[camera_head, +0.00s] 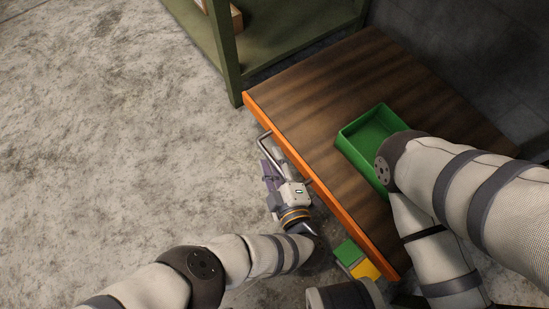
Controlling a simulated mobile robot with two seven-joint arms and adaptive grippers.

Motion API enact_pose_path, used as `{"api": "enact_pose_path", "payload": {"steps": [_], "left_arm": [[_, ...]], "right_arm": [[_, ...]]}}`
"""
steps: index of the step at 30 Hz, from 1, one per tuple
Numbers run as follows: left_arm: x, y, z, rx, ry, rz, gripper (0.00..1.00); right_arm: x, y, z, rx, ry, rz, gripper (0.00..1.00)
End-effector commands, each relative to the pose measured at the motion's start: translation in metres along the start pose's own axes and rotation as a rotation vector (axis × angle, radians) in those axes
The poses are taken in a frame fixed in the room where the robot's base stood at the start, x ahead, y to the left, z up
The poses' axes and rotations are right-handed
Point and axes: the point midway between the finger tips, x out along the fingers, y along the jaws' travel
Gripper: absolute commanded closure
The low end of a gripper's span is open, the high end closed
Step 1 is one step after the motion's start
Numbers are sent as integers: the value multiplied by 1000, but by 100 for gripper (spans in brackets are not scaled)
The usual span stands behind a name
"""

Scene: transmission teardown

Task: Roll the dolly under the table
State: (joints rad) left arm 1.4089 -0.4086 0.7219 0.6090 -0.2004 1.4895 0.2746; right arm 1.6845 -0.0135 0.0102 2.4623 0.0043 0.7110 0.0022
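A brown wood-topped platform (310,105) with an orange front edge looks like the dolly. A grey metal bar handle (266,141) sticks out from its orange edge. My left gripper (272,172) is beside that edge at the handle, its white body over part of the bar. I cannot tell whether its fingers are open, or shut on the bar. The wheels are hidden. An olive-green frame (228,55) with a low shelf stands behind, perhaps the table; its top is out of view. My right arm crosses the platform's right side, with its gripper out of view.
A green open bin (357,147) sits on the platform, partly behind my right arm. A green and yellow object (350,253) shows below the near orange edge. A box (236,19) rests on the olive shelf. The concrete floor at left is clear.

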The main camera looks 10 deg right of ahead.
Motion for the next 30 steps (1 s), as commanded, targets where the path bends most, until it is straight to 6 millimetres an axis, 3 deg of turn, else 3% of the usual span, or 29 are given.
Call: {"api": "enact_pose_path", "payload": {"steps": [5, 10, 12, 14, 18, 30], "left_arm": [[-2, 13, -7, -2, -2, 3, 69], [-9, 41, -24, -3, -1, 8, 69], [-12, 55, -31, -5, -2, 11, 60], [-15, 65, -38, -5, -1, 12, 69], [-20, 80, -48, -4, -1, 6, 69], [-22, 83, -52, 0, 0, 1, 69]], "right_arm": [[0, 0, 0, 0, 0, 0, 100], [0, 0, 0, 0, 0, 0, 100], [0, 0, 0, 0, 0, 0, 100], [0, 0, 0, 0, 0, 0, 100], [0, 0, 0, 0, 0, 0, 100], [0, 0, 0, 0, 0, 0, 100]]}}
